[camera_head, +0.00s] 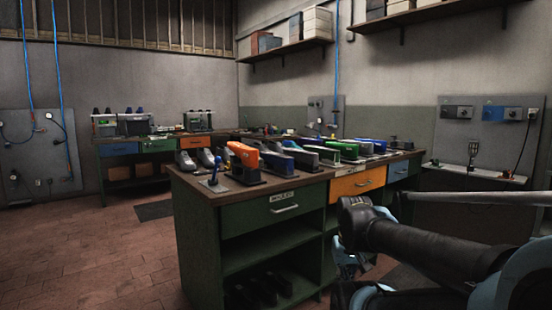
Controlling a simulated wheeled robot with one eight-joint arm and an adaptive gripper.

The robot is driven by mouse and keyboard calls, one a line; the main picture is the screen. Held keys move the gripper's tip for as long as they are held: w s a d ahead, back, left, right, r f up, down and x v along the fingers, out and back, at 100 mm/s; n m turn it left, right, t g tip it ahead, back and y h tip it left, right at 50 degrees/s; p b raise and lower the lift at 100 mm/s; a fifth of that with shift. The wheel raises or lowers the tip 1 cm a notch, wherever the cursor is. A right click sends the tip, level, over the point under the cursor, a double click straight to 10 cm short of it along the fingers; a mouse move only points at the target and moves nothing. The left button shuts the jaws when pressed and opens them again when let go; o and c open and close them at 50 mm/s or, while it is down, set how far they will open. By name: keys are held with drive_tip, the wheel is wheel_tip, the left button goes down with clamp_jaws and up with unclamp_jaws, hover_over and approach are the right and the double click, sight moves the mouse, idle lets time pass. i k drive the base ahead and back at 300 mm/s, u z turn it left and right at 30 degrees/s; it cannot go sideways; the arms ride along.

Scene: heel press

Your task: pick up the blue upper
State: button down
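A blue piece that looks like the blue upper (372,144) lies toward the back right of the near workbench's top, in a row of shoe-like pieces. It is small in this view, and nearer pieces partly hide it. My arm reaches in from the lower right, in front of the bench. My gripper (345,268) appears to hang below the dark wrist, in front of the bench's open shelves and below its top, well apart from the blue piece. Its fingers are dark and partly hidden, so I cannot tell whether they are open or shut.
The green workbench (247,208) carries an orange piece (243,155) near its front corner, with grey, green and white pieces behind. Dark items (262,289) lie on its lower shelf. Another bench (157,158) stands along the back wall.

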sight(278, 160)
drive_tip(key=z, duration=2.85)
drive_tip(key=k, duration=1.3)
drive_tip(key=u, duration=2.15)
drive_tip(key=i, duration=0.5)
